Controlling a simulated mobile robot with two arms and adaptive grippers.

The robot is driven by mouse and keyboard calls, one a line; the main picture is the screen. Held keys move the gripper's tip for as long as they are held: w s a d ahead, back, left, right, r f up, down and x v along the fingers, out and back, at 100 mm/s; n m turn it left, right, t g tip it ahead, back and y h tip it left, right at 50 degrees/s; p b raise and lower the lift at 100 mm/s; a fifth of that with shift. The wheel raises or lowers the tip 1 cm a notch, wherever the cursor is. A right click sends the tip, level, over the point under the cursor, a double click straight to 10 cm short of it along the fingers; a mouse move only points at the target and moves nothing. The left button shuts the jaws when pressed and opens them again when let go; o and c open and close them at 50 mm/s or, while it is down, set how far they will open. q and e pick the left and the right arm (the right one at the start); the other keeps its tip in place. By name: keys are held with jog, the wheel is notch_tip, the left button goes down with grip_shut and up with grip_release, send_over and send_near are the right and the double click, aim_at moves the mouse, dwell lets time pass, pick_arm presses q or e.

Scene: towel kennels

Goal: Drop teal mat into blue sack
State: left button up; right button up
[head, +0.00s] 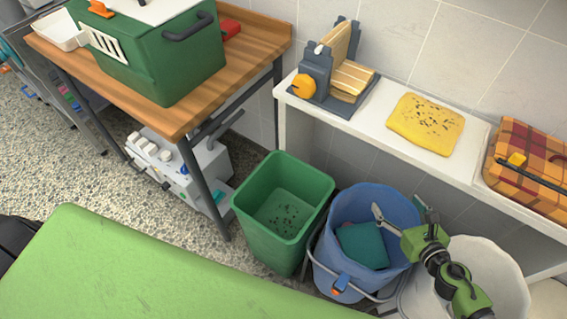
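The teal mat (362,245) lies inside the blue sack (334,268), folded or bunched low in its opening. The blue sack stands on the floor, round-mouthed, with an orange-and-blue clip on its front. My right gripper (398,209) is over the right side of the sack's mouth, its fingers spread apart, with nothing visible between them. It appears apart from the mat. My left gripper is not in view.
A green bin (284,208) stands left of the sack, and a white container (500,268) stands right, partly behind my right arm. A white shelf (366,128) holds a yellow spotted cloth (426,123) and a plaid case (530,165). A green surface (120,270) fills the front left.

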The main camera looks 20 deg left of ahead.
jog(key=v, duration=1.2)
dwell(0.4)
